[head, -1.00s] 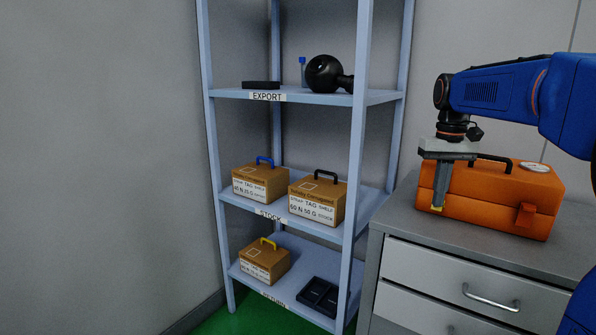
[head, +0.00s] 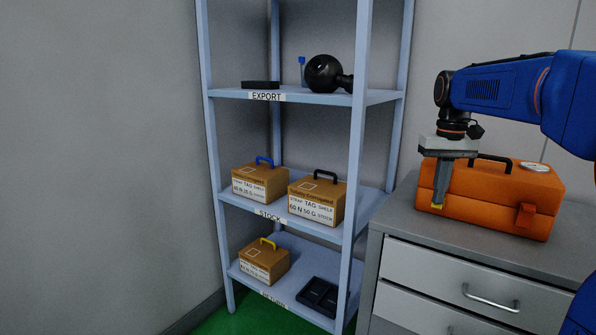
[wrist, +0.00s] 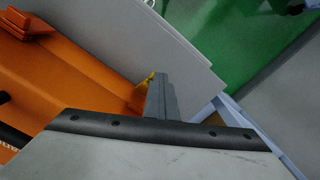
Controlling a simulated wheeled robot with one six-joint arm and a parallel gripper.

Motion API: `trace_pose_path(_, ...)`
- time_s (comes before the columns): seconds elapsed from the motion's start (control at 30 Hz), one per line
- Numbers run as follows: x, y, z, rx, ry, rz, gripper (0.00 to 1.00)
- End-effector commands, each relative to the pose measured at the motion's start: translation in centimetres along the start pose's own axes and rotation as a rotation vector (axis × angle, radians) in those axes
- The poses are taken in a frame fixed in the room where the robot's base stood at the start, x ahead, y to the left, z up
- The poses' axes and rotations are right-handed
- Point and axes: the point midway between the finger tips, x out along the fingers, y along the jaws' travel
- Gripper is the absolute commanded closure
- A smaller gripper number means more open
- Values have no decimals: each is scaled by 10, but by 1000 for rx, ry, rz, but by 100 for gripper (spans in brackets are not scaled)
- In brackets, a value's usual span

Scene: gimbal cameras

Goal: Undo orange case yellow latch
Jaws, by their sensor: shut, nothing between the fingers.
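The orange case (head: 490,204) stands closed on the grey cabinet, with a black handle on top. The yellow latch (head: 437,207) is at the case's front left, mostly hidden behind my gripper's fingers. In the wrist view a bit of the yellow latch (wrist: 147,80) shows beside the fingertips. My gripper (head: 439,204) points down at the latch, shut with nothing held. Its fingers also show in the wrist view (wrist: 158,85). Whether they touch the latch I cannot tell. An orange latch (head: 525,215) is on the case's front right.
The grey cabinet (head: 405,215) has drawers with a metal handle. To the left stands a shelf rack (head: 357,150) with cardboard boxes, a black tray and a round black object. The green floor is clear at the rack's foot.

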Motion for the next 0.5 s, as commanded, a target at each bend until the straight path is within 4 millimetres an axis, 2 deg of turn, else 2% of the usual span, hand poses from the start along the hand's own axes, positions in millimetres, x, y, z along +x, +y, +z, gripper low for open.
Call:
trace_pose_path(0.03,9,8,-16,6,13,13,100)
trace_pose_path(0.5,-17,8,-13,8,3,12,100)
